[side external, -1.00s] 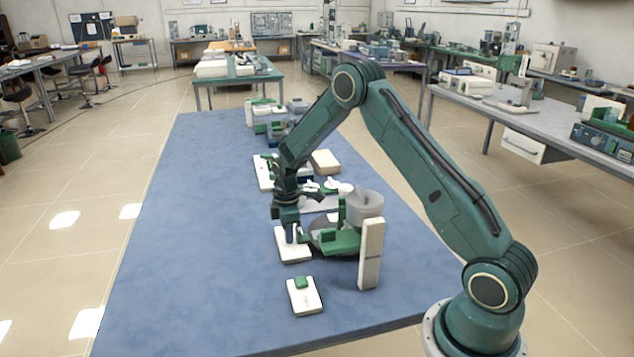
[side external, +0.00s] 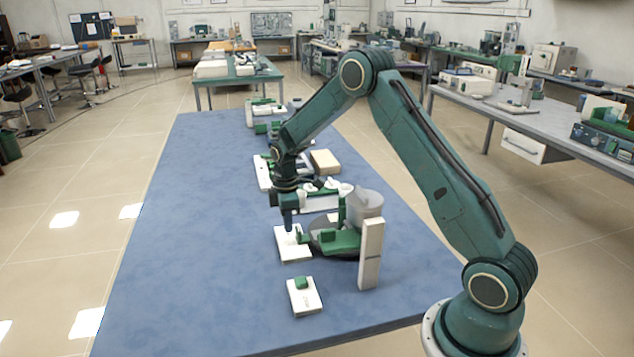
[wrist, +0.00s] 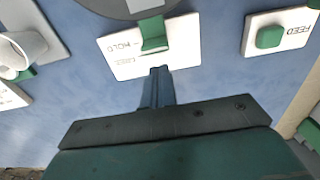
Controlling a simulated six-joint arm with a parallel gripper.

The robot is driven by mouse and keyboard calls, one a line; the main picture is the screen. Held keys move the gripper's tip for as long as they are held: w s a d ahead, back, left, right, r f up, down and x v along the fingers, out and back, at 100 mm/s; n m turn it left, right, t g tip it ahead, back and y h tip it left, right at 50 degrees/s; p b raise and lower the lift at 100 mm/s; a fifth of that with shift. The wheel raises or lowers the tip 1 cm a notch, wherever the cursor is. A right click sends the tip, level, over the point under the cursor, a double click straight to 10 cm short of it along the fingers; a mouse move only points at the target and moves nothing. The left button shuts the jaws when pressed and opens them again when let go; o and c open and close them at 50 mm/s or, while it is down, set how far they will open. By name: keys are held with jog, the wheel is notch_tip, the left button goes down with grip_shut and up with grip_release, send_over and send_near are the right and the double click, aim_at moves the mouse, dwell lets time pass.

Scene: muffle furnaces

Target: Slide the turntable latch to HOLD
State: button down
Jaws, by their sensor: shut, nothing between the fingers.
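The turntable latch shows as a green tab (wrist: 153,34) on a white plate (wrist: 183,45) in the wrist view. The dark turntable rim (wrist: 120,6) is just beyond the plate. In the side view the plate (side external: 291,251) lies left of the turntable. My gripper (wrist: 158,72) is shut and empty, its fingertips just short of the tab and plate edge in the picture. In the side view my gripper (side external: 288,230) hangs over the plate, apparently above it.
A FEED plate with a green button (wrist: 270,37) lies to the right; it also shows nearer the camera in the side view (side external: 302,283). The blue tabletop (side external: 190,240) at left is clear.

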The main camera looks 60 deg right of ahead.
jog(key=shift+r, duration=1.55)
jog(key=shift+r, duration=0.1)
jog(key=s+a+r+m+t, duration=0.1)
jog(key=s+a+r+m, duration=0.1)
jog(key=s+a+r, duration=0.55)
jog(key=s+a+r+m+t, duration=0.2)
jog(key=s+r, duration=0.2)
jog(key=r, duration=0.7)
jog(key=s+a+r+m+t, duration=0.1)
jog(key=s+a+m, duration=0.1)
jog(key=s, duration=0.7)
jog(key=s+a+r+m+t, duration=0.1)
jog(key=s+a+r+m, duration=0.1)
jog(key=s, duration=0.8)
jog(key=shift+a+r+m+t, duration=0.15)
jog(key=shift+a+m+t, duration=0.25)
jog(key=shift+a, duration=0.45)
